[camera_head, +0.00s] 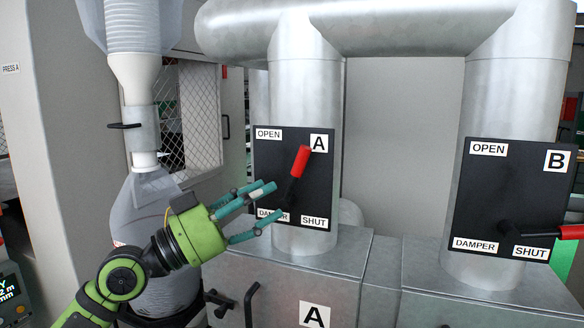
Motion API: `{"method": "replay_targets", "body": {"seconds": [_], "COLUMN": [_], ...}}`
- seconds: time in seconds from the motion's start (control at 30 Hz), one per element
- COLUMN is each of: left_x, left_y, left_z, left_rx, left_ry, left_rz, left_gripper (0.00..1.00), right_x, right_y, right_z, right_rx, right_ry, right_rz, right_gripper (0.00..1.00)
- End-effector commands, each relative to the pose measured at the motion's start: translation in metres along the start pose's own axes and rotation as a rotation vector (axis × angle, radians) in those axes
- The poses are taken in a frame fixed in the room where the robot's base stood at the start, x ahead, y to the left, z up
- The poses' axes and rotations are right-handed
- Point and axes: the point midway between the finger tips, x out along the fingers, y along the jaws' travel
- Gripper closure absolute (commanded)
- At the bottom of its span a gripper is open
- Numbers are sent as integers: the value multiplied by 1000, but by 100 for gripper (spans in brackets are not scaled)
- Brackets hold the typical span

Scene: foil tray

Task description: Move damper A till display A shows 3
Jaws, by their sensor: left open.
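Damper A's lever has a red handle (300,161) and a dark shaft. It tilts up and slightly right on the black plate A (268,151), which reads OPEN at top left and SHUT at bottom right. My left gripper (279,201) is open in front of the plate's lower left, its teal fingers pointing right, below the red handle. The fingers cover part of the DAMPER label and the lever's lower end. I cannot tell whether they touch the lever. Display A is not identifiable in this view. My right gripper is not in view.
Plate B (500,200) is at right, its red-handled lever (571,232) pointing right near SHUT. Metal housings with the A label (314,314) stand below. A pale hanging sleeve (133,75) is at left. A partly cut-off screen (10,288) shows at the lower left edge.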

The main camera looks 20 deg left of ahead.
Motion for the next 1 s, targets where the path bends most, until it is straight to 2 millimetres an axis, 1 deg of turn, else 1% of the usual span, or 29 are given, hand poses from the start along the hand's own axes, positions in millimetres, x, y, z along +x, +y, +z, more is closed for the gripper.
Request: {"method": "replay_targets", "body": {"seconds": [0.03,0.1,0.2,0.27,0.4,0.53,0.7,0.9,1.0], "left_x": [0,1,7,13,32,50,66,71,71], "left_y": [2,2,1,1,0,1,2,3,3], "left_z": [-14,-26,-32,-33,-36,-36,-34,-30,-30], "left_rx": [12,17,16,14,12,13,13,14,14], "left_ry": [23,44,52,51,52,51,50,48,48], "left_rz": [10,16,17,17,16,16,16,16,16], "left_gripper": [46,46,46,46,46,46,46,46,46], "right_x": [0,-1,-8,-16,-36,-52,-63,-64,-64], "right_y": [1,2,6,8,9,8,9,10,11], "right_z": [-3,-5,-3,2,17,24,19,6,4], "right_rx": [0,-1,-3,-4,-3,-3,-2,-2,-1], "right_ry": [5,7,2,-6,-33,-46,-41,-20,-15], "right_rz": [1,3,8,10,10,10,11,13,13], "right_gripper": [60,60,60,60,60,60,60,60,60]}}
